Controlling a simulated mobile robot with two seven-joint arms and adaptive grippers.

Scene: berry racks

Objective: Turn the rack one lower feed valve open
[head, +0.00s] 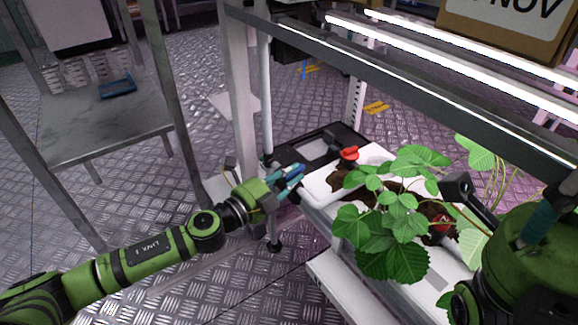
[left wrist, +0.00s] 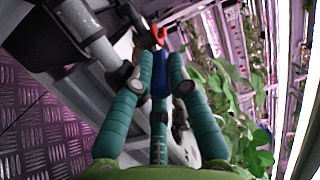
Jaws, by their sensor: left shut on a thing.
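My left gripper (head: 292,174) is at the near left corner of the rack, beside the white planting trough. Its teal fingers are shut around a blue piece (left wrist: 160,75), which seems to be the handle of the lower feed valve. The fingers hide most of it, and its valve body cannot be made out. A red knob (head: 348,153) stands on the trough's end, apart from the fingertips; a red part (left wrist: 157,35) also shows just beyond them in the left wrist view. My right gripper (head: 540,215) is partly in view at the right edge.
Leafy berry plants (head: 395,210) fill the trough (head: 318,188) and overhang its front. A grey rack post (head: 240,95) and a white pipe (head: 266,95) stand close behind my left gripper. A grey table (head: 100,120) is at the left. The metal floor between is clear.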

